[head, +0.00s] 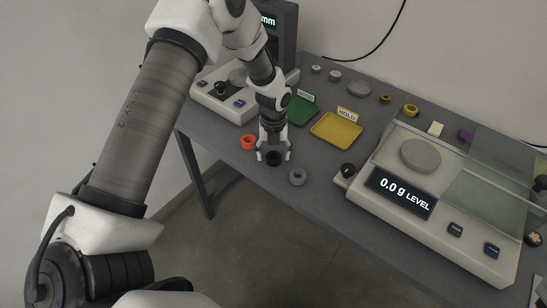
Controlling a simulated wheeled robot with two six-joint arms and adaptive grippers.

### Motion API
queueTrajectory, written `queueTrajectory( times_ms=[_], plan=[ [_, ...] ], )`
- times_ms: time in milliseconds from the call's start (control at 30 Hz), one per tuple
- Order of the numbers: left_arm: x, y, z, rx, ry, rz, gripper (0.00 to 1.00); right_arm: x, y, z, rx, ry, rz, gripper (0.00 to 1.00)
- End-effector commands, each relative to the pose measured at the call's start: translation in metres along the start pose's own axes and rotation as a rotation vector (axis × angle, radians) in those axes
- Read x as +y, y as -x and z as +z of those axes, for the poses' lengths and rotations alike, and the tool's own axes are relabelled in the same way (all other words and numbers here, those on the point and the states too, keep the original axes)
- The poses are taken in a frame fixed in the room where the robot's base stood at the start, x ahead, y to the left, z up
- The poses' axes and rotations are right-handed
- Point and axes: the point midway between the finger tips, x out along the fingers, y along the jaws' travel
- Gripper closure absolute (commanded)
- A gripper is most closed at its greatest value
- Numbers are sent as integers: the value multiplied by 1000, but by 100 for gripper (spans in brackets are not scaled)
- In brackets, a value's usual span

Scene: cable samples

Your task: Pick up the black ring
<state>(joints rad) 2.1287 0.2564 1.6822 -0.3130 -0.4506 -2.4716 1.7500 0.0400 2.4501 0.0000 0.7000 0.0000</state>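The black ring (274,159) lies near the front edge of the dark grey table, between an orange ring and a grey ring. My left gripper (273,155) points down over it, with one finger on each side of the ring. The fingers look spread apart; whether they touch the ring is too small to tell. The ring appears to rest on the table and is partly covered by the gripper. My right gripper does not show.
Behind are a green tray (301,112) and a yellow tray (336,127). A scale (432,221) reading 0.0 g stands at right, an instrument (224,102) at left. Small samples line the back.

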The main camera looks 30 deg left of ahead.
Motion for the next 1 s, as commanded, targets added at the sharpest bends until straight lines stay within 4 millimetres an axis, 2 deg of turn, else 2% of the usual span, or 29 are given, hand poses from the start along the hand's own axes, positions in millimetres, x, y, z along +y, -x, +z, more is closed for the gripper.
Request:
queueTrajectory(
  times_ms=[33,100,533,667,833,1000],
  plan=[
    [0,0,0,0,0,0,57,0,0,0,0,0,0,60],
    [0,0,0,0,0,0,76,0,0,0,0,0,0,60],
    [0,2,0,0,0,0,77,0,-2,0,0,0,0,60],
    [0,12,0,0,0,-1,77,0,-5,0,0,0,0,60],
    [-1,34,1,-3,0,-2,77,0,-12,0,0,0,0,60],
    [-13,37,-33,0,-5,2,77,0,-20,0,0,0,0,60]
  ],
)
